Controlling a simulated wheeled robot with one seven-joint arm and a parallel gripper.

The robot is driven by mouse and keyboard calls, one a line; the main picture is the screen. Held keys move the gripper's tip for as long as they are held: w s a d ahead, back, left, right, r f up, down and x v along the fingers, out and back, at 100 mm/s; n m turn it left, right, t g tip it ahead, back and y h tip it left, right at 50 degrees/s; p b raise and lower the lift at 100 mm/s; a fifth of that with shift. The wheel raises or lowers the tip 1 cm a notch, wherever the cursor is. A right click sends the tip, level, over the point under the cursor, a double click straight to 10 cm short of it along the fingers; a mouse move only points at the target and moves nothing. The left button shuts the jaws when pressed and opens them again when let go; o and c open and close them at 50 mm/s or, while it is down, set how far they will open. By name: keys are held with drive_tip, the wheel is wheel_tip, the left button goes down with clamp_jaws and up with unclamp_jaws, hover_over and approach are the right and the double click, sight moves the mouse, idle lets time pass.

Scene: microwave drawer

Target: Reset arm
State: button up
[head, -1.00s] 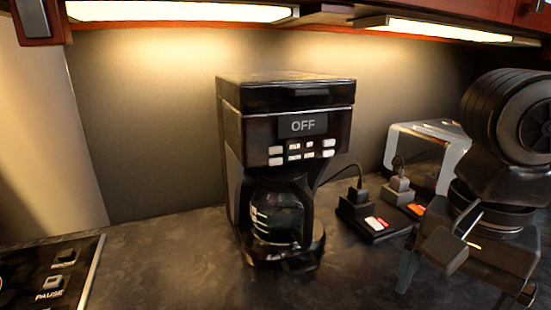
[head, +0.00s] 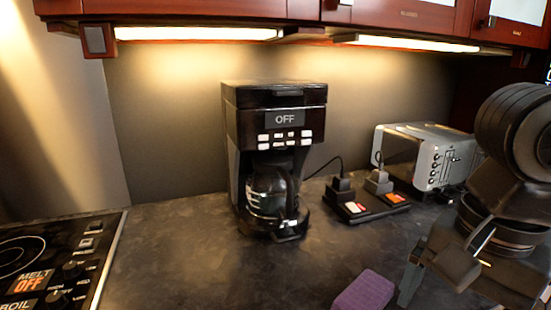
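My arm (head: 515,135) is dark and folded at the right side of the head view, over the counter. My gripper (head: 476,293) hangs at the lower right and points downward. Its fingers are spread apart and nothing shows between them. The fingertips are partly cut off by the frame's bottom and right edges. A purple block (head: 364,291) lies at the bottom edge, left of my gripper's left finger; I cannot tell whether they touch.
A black coffee maker (head: 275,160) reading OFF stands mid-counter. A grey toaster (head: 425,155) and a black outlet block (head: 360,203) with plugs sit behind my arm. A stove (head: 60,260) is at left, red cabinets (head: 420,20) above. The counter (head: 180,250) left of the coffee maker is clear.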

drive_tip(key=w+a+r+n+t+y, duration=0.1)
drive_tip(key=w+a+r+t+y, duration=0.1)
drive_tip(key=a+y, duration=0.35)
drive_tip(key=w+a+r+n+t+y, duration=0.1)
drive_tip(key=a+r+t+y, duration=0.15)
drive_tip(key=a, duration=0.55)
drive_tip(key=w+a+r+n+t+y, duration=0.1)
drive_tip(key=w+a+t+y, duration=0.1)
drive_tip(key=a+y, duration=0.4)
drive_tip(key=s+d+f+m+t+h, duration=0.2)
drive_tip(key=s+d+f+t+h, duration=0.35)
drive_tip(key=f, duration=0.25)
drive_tip(key=s+d+f+m+t+h, duration=0.35)
drive_tip(key=f+h, duration=0.25)
drive_tip(key=f, duration=0.2)
drive_tip(key=s+d+f+n+h, duration=0.1)
drive_tip(key=s+d+n, duration=0.4)
drive_tip(key=s, duration=0.6)
drive_tip(key=s+d+f+n+h, duration=0.2)
drive_tip(key=s+d+n, duration=0.4)
drive_tip(key=s, duration=0.5)
drive_tip(key=shift+d+f+g, duration=0.25)
drive_tip(key=shift+g, duration=0.2)
drive_tip(key=shift+n, duration=0.25)
